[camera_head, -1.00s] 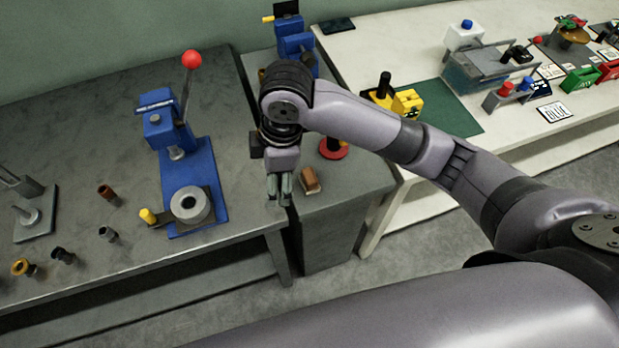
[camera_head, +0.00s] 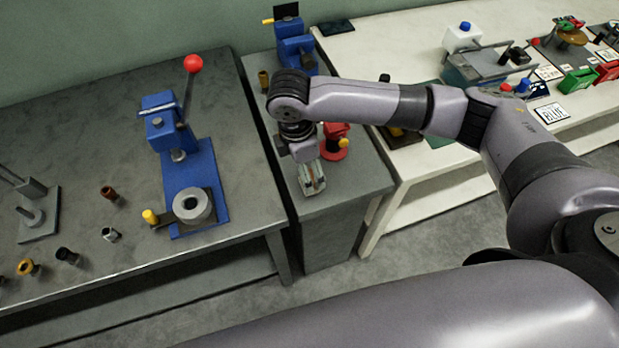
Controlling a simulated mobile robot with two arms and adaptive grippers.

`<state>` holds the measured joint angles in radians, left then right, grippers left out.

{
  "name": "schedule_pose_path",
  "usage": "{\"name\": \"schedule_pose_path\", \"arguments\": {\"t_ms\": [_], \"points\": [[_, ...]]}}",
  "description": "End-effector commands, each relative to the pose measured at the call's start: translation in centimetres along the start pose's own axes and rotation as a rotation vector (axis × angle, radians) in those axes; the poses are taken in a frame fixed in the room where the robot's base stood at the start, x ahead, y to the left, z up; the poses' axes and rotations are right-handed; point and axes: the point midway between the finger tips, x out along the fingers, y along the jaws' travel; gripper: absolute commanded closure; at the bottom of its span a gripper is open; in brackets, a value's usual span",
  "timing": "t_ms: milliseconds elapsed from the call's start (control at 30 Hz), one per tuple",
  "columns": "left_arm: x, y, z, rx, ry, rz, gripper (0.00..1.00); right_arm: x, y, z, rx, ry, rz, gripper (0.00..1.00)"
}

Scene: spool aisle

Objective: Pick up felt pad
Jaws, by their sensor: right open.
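My right gripper (camera_head: 312,180) points down over the front part of the small grey cabinet top (camera_head: 345,190). Its jaws are open. A small brown block, which may be the felt pad, showed at this spot a second ago. It is now hidden by the gripper, so I cannot tell whether it lies between the fingers or touches them. My left gripper is not in view.
A blue vise (camera_head: 294,45) is at the back of the cabinet. A blue press (camera_head: 190,165) stands on the left bench. A white bench (camera_head: 400,38) is to the right.

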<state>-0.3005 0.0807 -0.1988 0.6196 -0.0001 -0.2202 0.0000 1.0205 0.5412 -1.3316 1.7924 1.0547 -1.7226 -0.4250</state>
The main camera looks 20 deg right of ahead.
Motion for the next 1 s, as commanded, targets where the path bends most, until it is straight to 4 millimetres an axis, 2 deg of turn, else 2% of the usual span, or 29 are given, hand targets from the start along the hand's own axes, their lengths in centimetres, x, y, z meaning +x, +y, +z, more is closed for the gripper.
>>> {"name": "schedule_pose_path", "arguments": {"t_ms": [267, 500, 600, 867, 1000], "points": [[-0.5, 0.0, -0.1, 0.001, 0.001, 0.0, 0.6, 2.1, 0.1, 0.1, 0.001, -0.001, -0.001, 0.31], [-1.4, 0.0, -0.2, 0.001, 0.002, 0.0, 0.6, 5.6, 0.5, 0.1, 0.001, 0.0, -0.001, 0.31], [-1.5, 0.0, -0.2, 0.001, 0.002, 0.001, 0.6, 6.4, 0.5, 0.1, -0.001, -0.001, 0.001, 0.31], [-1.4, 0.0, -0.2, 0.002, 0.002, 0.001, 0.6, 6.6, 0.5, 0.0, -0.001, 0.001, 0.002, 0.31], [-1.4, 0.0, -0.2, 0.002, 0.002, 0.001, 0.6, 6.6, 0.5, 0.0, -0.001, 0.001, 0.002, 0.41]]}}
